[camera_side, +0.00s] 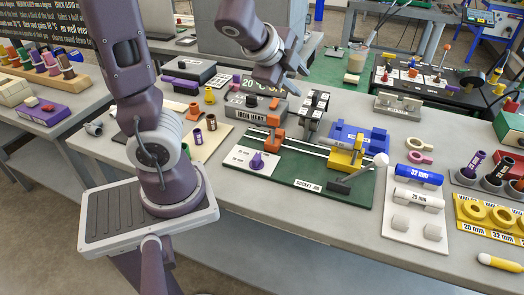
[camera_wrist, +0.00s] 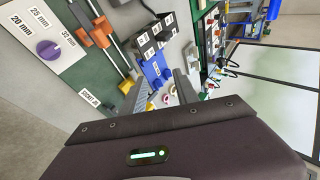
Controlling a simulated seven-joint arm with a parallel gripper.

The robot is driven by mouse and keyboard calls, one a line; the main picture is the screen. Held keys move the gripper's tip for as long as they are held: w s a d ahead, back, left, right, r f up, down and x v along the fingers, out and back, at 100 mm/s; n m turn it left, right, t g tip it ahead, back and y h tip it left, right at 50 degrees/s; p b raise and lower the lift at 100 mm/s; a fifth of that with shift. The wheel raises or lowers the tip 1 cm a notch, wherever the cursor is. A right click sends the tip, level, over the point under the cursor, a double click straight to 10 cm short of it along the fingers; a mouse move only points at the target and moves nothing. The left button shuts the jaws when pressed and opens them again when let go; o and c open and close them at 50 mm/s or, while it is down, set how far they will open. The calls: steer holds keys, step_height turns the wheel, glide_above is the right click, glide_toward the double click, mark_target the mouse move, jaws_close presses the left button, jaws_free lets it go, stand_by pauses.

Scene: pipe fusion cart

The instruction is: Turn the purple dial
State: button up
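The purple dial (camera_side: 257,162) stands on a white plate with size labels at the left end of the green socket jig (camera_side: 312,193). In the wrist view the dial (camera_wrist: 47,49) is at the upper left, its plate marked 20, 25 and 32 mm. My gripper (camera_side: 288,82) is up in the air above and behind the jig, well apart from the dial. Its fingers (camera_wrist: 163,92) show spread with nothing between them, and they do not point at the dial.
An orange clamp (camera_side: 274,139) and a yellow clamp (camera_side: 345,153) with a lever sit on the jig's rails. The iron heat box (camera_side: 250,108) stands behind. Blue and white pipes (camera_side: 425,175) lie on a tray at right. Bare table lies before the jig.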

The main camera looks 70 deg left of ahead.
step_height(320, 180, down, 5)
steer(key=w+m+g+h, duration=0.1)
steer(key=m+h, duration=0.1)
steer(key=m, duration=0.4)
steer(key=m+g+h, duration=0.1)
steer(key=m+g, duration=0.6)
steer(key=m, duration=0.2)
glide_above(257, 156)
step_height(257, 156, down, 8)
steer(key=shift+w+r, duration=0.15)
steer(key=shift+r, duration=0.05)
steer(key=shift+g, duration=0.3)
steer(key=f, duration=0.6)
steer(key=shift+s+f, duration=0.25)
steer(key=shift+f, duration=0.25)
jaws_close()
